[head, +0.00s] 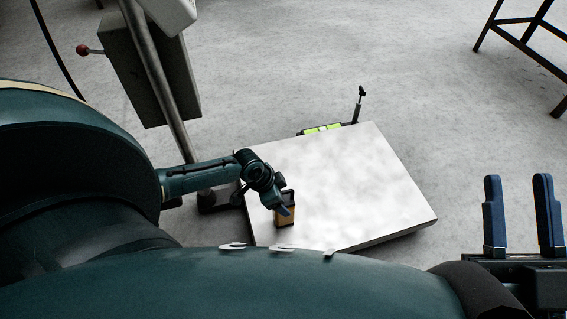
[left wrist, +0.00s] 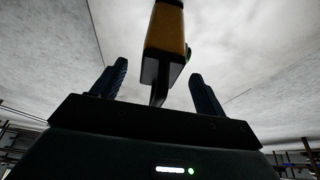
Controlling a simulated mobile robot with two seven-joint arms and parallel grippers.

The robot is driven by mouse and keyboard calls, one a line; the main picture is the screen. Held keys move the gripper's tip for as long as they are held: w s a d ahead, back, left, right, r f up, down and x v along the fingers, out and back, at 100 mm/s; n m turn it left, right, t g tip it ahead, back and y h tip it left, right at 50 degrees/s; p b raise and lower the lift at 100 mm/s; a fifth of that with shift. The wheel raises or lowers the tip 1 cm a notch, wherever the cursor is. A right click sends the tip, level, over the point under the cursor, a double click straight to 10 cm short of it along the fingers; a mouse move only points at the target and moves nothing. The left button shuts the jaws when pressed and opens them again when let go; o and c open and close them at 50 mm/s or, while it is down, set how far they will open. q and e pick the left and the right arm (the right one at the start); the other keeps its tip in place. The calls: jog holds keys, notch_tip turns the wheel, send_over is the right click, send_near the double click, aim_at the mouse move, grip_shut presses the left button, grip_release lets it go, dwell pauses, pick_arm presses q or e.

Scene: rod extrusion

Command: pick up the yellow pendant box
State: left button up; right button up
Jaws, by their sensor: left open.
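The yellow pendant box (head: 285,218) stands at the near left of the pale tabletop, partly hidden by my left gripper (head: 282,208). In the left wrist view the yellow pendant box (left wrist: 166,32) shows its yellow side, a dark end and a dark strip reaching down toward the gripper. My left gripper (left wrist: 158,70) is open, with one blue finger on each side of the box's line. The box's body appears beyond the fingertips, and no finger visibly touches it. My right gripper (head: 518,178) is open and empty at the right, away from the table.
The pale tabletop (head: 340,180) is mostly clear. A yellow-green item (head: 322,129) and a thin dark post (head: 358,105) are at its far edge. A grey box with a red-knobbed lever (head: 150,70) and a slanted pole (head: 158,85) stand behind my left arm.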

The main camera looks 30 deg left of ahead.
pick_arm(q)
jog(key=shift+x, duration=0.85)
jog(key=c, duration=1.5)
pick_arm(e)
jog(key=shift+r+n+y, duration=0.65)
jog(key=shift+n+y, duration=0.05)
jog(key=shift+y, duration=0.1)
